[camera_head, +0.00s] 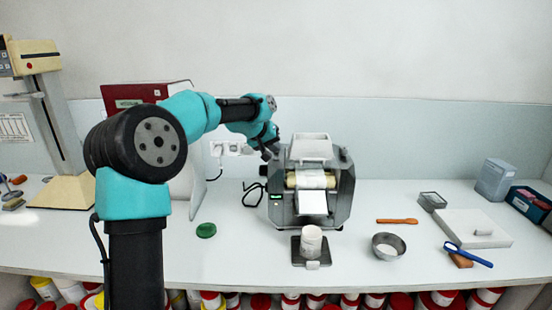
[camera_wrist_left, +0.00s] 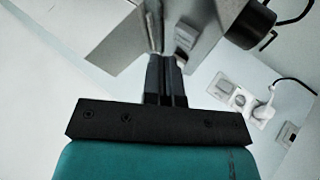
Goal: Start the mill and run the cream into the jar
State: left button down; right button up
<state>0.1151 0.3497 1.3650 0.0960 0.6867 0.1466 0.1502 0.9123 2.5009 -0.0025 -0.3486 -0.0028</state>
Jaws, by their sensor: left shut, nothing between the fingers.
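The grey mill (camera_head: 343,190) stands mid-bench, with a pale hopper (camera_head: 310,148) on top, rollers (camera_head: 310,179) and a white apron (camera_head: 313,203) at its front. A small green-lit panel (camera_head: 277,196) shows at its lower left front. The white jar (camera_head: 311,238) stands upright on a dark plate (camera_head: 296,254) below the apron; its contents cannot be made out. My left gripper (camera_head: 270,152) is at the mill's upper left rear. In the left wrist view its shut, empty fingers (camera_wrist_left: 166,62) are by a small raised block (camera_wrist_left: 186,37) on the mill's grey side; contact is unclear.
A green lid (camera_head: 206,230) lies left of the mill. To its right are an orange spatula (camera_head: 397,221), a metal bowl (camera_head: 388,246), a white slab (camera_head: 460,228) and a blue-handled tool (camera_head: 467,255).

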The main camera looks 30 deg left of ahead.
aim_at(275, 157)
pick_arm(q)
jog(key=shift+f, duration=0.15)
jog(key=shift+f, duration=0.25)
jog(key=shift+f, duration=0.4)
dwell(0.9)
jog(key=shift+r, duration=0.8)
jog(key=shift+r, duration=0.1)
jog(key=shift+r, duration=2.45)
